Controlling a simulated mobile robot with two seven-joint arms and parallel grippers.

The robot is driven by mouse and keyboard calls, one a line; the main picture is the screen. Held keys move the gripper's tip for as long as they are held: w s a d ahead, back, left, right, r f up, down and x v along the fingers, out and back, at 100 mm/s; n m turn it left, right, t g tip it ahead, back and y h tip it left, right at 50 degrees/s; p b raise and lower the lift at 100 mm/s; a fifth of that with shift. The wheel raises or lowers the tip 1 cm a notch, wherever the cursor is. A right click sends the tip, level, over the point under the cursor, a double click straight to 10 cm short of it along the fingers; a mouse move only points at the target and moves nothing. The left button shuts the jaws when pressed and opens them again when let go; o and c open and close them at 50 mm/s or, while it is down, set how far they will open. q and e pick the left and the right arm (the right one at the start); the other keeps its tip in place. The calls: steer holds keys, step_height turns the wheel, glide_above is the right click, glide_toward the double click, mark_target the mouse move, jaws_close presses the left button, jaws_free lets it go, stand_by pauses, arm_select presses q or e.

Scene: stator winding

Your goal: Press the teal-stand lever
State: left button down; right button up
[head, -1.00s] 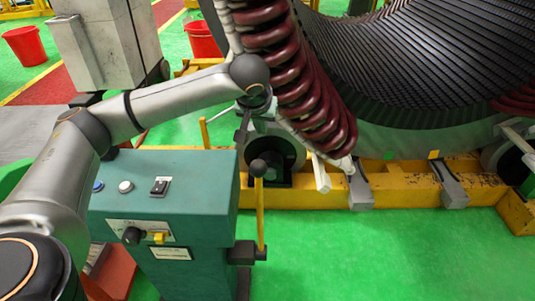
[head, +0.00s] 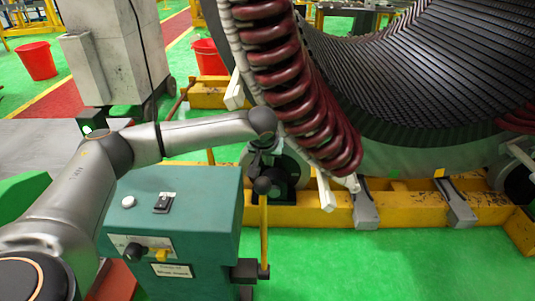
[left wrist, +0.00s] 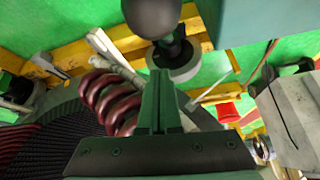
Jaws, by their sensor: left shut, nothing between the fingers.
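The teal stand (head: 185,210) stands at the lower left in the head view, with a white button, a black switch and knobs. Its lever is a yellow rod (head: 264,228) on the stand's right side, upright, topped by a black ball knob (head: 263,186). The knob also shows large at the top of the left wrist view (left wrist: 154,16). My left gripper (head: 262,165) points down just above or behind the knob, partly hidden; contact cannot be told. In the left wrist view its dark green fingers (left wrist: 161,80) are together and empty. My right gripper is not in view.
The large stator (head: 440,80) with dark red coils (head: 290,80) rises close behind and right of the lever. A yellow frame (head: 310,213) with rollers runs beneath it. Red buckets (head: 39,60) and a grey cabinet (head: 112,55) stand behind. Green floor is clear at front right.

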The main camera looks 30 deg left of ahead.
arm_select(q)
steer(key=shift+s+d+f, duration=0.1)
steer(key=shift+s+d, duration=0.15)
steer(key=shift+s, duration=0.35)
steer(key=shift+s+d+f, duration=0.1)
steer(key=shift+s+d, duration=0.1)
steer(key=shift+s, duration=0.45)
steer(key=shift+s+d, duration=0.25)
steer(key=shift+s, duration=0.35)
